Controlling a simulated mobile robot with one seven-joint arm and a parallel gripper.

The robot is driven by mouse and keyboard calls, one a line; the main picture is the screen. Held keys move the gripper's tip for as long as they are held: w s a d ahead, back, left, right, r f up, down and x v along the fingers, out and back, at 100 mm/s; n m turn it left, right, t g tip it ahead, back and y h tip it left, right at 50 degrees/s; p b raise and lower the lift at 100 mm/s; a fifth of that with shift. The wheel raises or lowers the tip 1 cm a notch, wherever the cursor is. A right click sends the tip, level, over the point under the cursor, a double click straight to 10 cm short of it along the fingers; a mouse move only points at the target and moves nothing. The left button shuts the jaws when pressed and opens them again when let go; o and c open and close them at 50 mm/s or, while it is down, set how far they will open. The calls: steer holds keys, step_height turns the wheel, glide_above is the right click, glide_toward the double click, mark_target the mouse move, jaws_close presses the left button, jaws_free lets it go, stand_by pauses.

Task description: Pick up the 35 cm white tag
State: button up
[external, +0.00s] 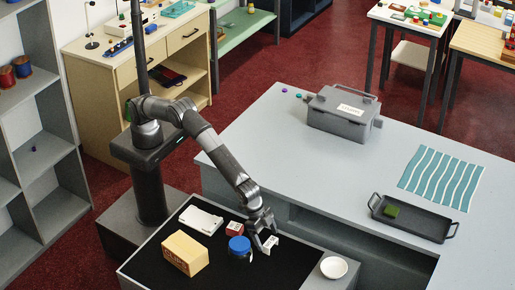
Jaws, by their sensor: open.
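A small white tag (270,243) with faint dark marks stands on the black surface at the right of a blue round container (239,246). The print is too small to read. My gripper (263,236) is open and low above the black surface, with its fingers at the tag. I cannot tell whether the tag lies between the fingers or just behind them. A red item with a white label (234,228) sits at the left of the gripper, behind the blue container.
The black-topped surface (186,231) also holds a tan block (185,253) and a white flat item (201,220). A white bowl (334,267) sits on its right edge. The grey counter (290,165) behind carries a grey case (343,112), striped cloth (441,177) and dark tray (386,227).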

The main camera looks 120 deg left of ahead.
mark_target(268, 240)
steer(key=shift+x, duration=1.5)
steer(key=shift+c, duration=0.5)
steer(key=c, duration=0.9)
